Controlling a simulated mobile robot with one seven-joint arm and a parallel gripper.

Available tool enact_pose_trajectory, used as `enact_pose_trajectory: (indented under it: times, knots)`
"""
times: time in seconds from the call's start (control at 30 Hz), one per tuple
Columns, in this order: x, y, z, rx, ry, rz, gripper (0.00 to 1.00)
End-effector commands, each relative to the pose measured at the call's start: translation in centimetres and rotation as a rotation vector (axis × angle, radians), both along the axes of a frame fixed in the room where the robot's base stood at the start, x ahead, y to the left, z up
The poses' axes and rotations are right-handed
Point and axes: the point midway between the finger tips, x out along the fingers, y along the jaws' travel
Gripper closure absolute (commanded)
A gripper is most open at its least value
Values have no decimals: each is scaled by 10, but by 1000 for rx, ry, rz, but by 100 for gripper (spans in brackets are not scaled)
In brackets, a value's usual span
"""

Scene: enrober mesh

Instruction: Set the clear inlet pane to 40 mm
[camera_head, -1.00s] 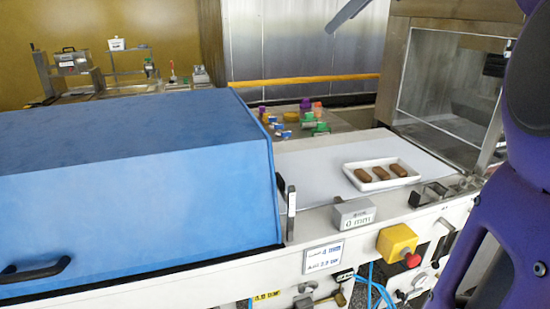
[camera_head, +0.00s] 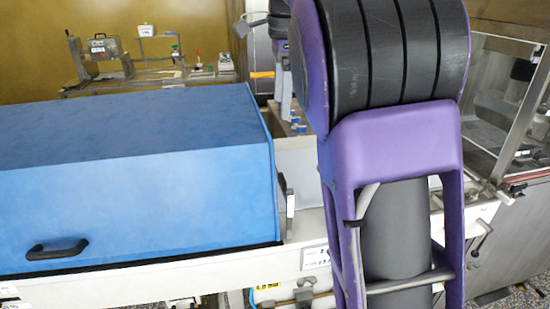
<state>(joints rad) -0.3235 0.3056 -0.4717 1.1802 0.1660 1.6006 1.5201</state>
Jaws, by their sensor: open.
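The clear pane (camera_head: 500,92) is a transparent sheet in a steel frame on the machine at the right edge. My arm covers its left part, and no gap reading at it is legible. A grey piece (camera_head: 252,24) at the top, left of my purple arm, appears to be the end of my gripper. It stands high, above the far side of the blue hood and well away from the pane. Its jaws are small and partly hidden by my arm. I see nothing held in it.
A blue hood (camera_head: 130,165) with a black handle (camera_head: 57,250) fills the left. A white-framed conveyor line (camera_head: 312,235) runs to the right behind my arm. Bench equipment (camera_head: 108,55) stands at the back left. My arm hides the belt's middle.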

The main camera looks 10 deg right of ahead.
Motion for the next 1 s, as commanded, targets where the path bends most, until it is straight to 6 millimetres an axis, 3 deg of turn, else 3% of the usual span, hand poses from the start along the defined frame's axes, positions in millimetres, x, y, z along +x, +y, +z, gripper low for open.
enact_pose_trajectory:
  times: [0.37,1.0]
  knots:
    - [2,0,-36,-21,93,62,7]
    - [1,0,-167,-21,92,61,7]
